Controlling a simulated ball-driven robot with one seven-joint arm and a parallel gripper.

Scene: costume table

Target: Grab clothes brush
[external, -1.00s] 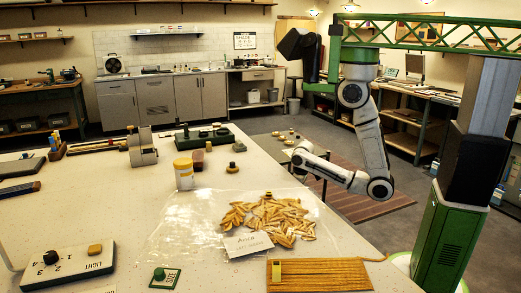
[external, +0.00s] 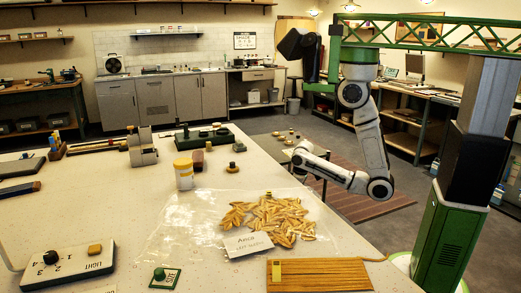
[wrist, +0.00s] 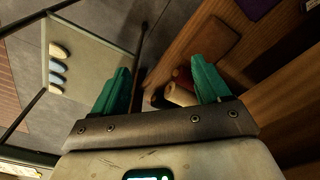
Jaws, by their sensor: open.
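My gripper (wrist: 160,85) shows in the wrist view as two teal fingers, spread apart with nothing held between them. Beyond the fingers lie a pale cylinder (wrist: 180,95), a small dark red thing and a dark piece, all partly hidden. In the external view my arm bends down beside the right edge of the white table, and its fingers cannot be made out. I cannot tell for sure which thing is the clothes brush. A long dark piece with a wooden edge (external: 20,190) lies at the table's left, and a small reddish-brown block (external: 198,160) stands near its far side.
The white table (external: 110,220) carries a clear sheet with a pile of tan pieces (external: 270,218), a label card (external: 247,244), a yellow-lidded jar (external: 184,175) and a switch box (external: 70,262). In the wrist view a small table (wrist: 95,70) holds several oval pieces, beside brown woodwork (wrist: 190,35).

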